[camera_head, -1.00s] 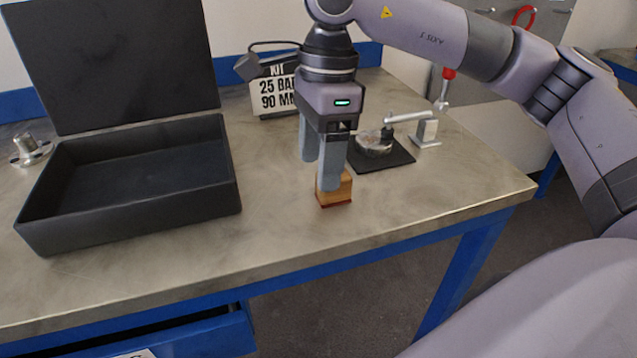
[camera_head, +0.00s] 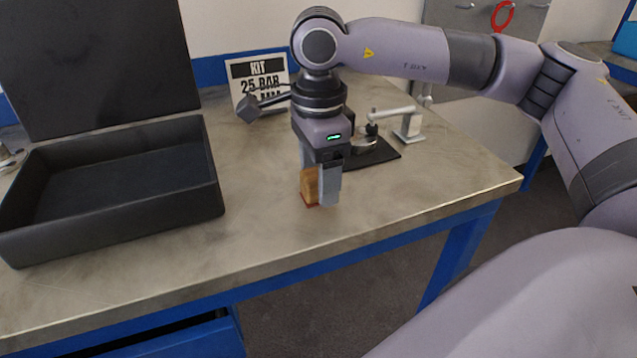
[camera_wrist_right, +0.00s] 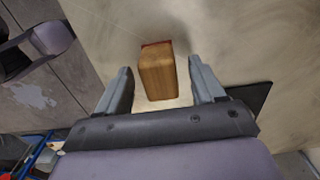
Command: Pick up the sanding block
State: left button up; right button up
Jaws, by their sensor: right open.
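The sanding block (camera_head: 309,188) is a small wooden block with a red underside, standing on the metal bench top near its front edge. My right gripper (camera_head: 324,196) is open, pointing down at the block, with its fingers partly in front of it in the head view. In the right wrist view the block (camera_wrist_right: 157,72) shows between the two open fingers of the gripper (camera_wrist_right: 165,88), with a gap on each side. My left gripper is in neither view.
An open black case (camera_head: 110,190) stands on the bench at the left. Behind the gripper are a sign (camera_head: 257,77) and a dark mat (camera_head: 378,155) with a clamp-like fixture (camera_head: 408,122). The bench top (camera_head: 420,185) is clear to the block's right.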

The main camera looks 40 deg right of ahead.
jog(key=c, duration=1.1)
jog(key=shift+o, duration=0.2)
notch_tip(320, 180, up, 20)
jog(key=p, duration=0.4)
